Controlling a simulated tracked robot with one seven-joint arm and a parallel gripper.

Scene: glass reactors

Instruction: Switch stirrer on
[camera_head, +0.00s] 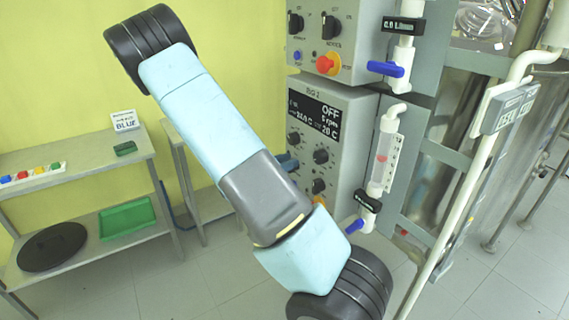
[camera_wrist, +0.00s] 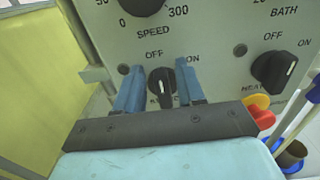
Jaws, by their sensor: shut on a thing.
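The stirrer switch (camera_wrist: 161,84) is a black rotary knob on the grey control panel, below the speed dial, with OFF at its upper left and ON at its upper right. Its lower label is partly hidden. My gripper (camera_wrist: 159,72) has its two blue fingers on either side of this knob and is shut on it. The white mark on the knob is small and its exact angle is hard to tell.
The heating knob (camera_wrist: 273,70) is to the right, with a red and yellow emergency button (camera_wrist: 259,110) below it. An upper control box (camera_head: 318,40) has its own knobs and red button. A glass flow tube (camera_head: 384,155) stands at right, shelves (camera_head: 85,180) at left.

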